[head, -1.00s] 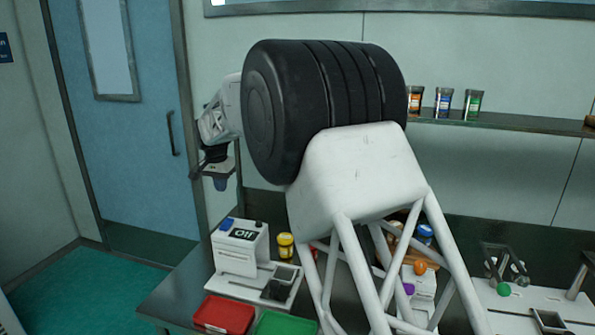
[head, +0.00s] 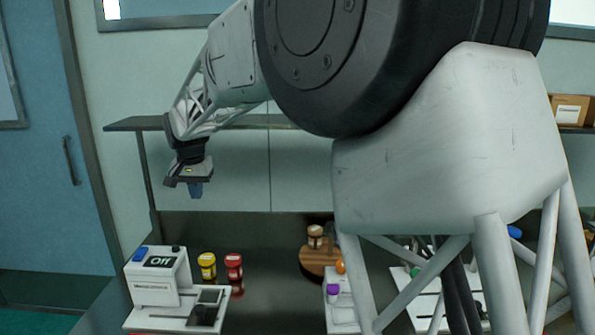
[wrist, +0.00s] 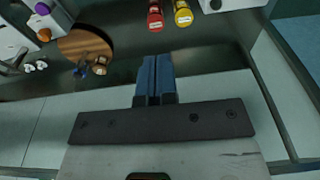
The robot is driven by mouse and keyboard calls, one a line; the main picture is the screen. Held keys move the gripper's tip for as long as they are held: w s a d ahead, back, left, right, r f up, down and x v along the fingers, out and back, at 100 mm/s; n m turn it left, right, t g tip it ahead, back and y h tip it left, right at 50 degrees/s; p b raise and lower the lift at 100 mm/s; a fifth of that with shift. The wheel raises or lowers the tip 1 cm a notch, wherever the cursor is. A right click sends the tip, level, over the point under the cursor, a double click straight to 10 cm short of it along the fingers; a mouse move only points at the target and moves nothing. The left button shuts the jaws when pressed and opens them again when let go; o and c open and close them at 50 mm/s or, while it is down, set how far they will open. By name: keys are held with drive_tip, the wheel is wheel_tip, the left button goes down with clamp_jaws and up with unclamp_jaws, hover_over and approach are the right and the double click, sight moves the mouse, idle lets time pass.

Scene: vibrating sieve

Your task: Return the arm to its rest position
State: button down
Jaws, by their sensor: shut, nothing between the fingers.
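My gripper (head: 195,188) hangs in the air at the left of the head view, above the bench and in front of the wall below the shelf. Its blue fingers point down and are closed together. In the wrist view my gripper (wrist: 155,66) shows its two fingers side by side with nothing between them. My arm crosses the upper and right part of the head view and hides much of the bench and shelf.
A white machine with an "Off" display (head: 160,278) stands on the bench at left. Beside it are a yellow jar (head: 207,266) and a red jar (head: 234,267). A round wooden stand (head: 318,258) is farther right. A shelf (head: 135,124) runs along the wall.

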drive_tip(key=s+d+r, duration=0.1)
drive_tip(key=s+d, duration=0.4)
drive_tip(key=d, duration=0.5)
drive_tip(key=s+d+r, duration=0.1)
drive_tip(key=s+d, duration=0.5)
drive_tip(key=d, duration=0.3)
drive_tip(key=s+d+r, duration=0.1)
drive_tip(key=s+d, duration=0.4)
drive_tip(key=d, duration=0.5)
drive_tip(key=s+d+f, duration=0.3)
drive_tip(key=s+d, duration=0.2)
drive_tip(key=s, duration=0.4)
drive_tip(key=s+d+f, duration=0.3)
drive_tip(key=s+d, duration=0.3)
drive_tip(key=s, duration=0.3)
drive_tip(key=s+d+f+t, duration=0.1)
drive_tip(key=s+d+f, duration=0.2)
drive_tip(key=s, duration=0.6)
drive_tip(key=d, duration=0.2)
drive_tip(key=shift+d+f, duration=0.25)
drive_tip(key=shift+d, duration=0.15)
drive_tip(key=shift+w, duration=0.1)
